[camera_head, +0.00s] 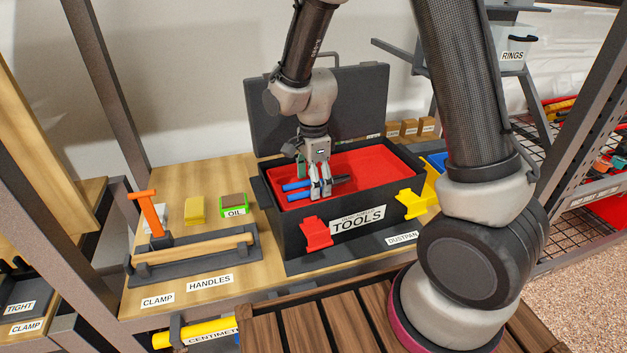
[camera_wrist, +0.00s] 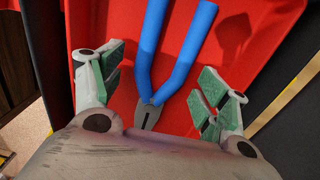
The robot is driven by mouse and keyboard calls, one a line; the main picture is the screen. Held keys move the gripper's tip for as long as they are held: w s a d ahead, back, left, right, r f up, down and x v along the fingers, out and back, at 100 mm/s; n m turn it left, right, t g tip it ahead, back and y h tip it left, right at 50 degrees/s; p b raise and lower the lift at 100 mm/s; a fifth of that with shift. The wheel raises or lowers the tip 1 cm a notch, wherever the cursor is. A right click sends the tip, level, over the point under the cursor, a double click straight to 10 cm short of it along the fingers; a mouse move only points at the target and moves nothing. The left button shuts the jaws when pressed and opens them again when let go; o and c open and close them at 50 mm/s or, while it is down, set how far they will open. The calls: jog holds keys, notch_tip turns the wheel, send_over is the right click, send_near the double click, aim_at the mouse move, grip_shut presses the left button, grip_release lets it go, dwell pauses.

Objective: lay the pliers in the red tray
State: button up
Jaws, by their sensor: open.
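The pliers have blue handles (camera_head: 298,191) and a grey metal head. They lie on the floor of the red tray (camera_head: 375,168), which sits in the open black toolbox labelled TOOLS. My gripper (camera_head: 320,194) is inside the toolbox opening, right over the pliers. In the wrist view, the pliers (camera_wrist: 150,113) lie between the two spread fingers, handles pointing away and head toward the palm. The open fingertips (camera_wrist: 160,85) have green pads, with a gap on each side of the pliers. The red tray (camera_wrist: 115,30) fills the ground beneath them.
The toolbox lid (camera_head: 357,95) stands open behind. Red (camera_head: 316,234) and yellow (camera_head: 411,204) latches hang at the front. Left on the wooden bench are an orange clamp (camera_head: 151,214), a wooden handle (camera_head: 195,246), a yellow block (camera_head: 195,210) and an OIL item (camera_head: 233,205).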

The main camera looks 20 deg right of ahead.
notch_tip(320, 180, up, 12)
jog(key=s+d+r+n+t, duration=0.2)
jog(key=s+d+r+n, duration=0.5)
jog(key=d+r, duration=0.2)
jog(key=s+d+r+n+t, duration=0.1)
jog(key=s+d+n, duration=0.3)
jog(key=s+n, duration=0.1)
jog(key=s+d+r+n+t, duration=0.1)
jog(key=s+d+r+n, duration=0.1)
jog(key=s+d+n, duration=0.2)
jog(key=s+n, duration=0.1)
jog(key=s, duration=0.2)
jog(key=shift+s+r, duration=0.25)
jog(key=shift+s, duration=0.15)
jog(key=shift+d, duration=0.1)
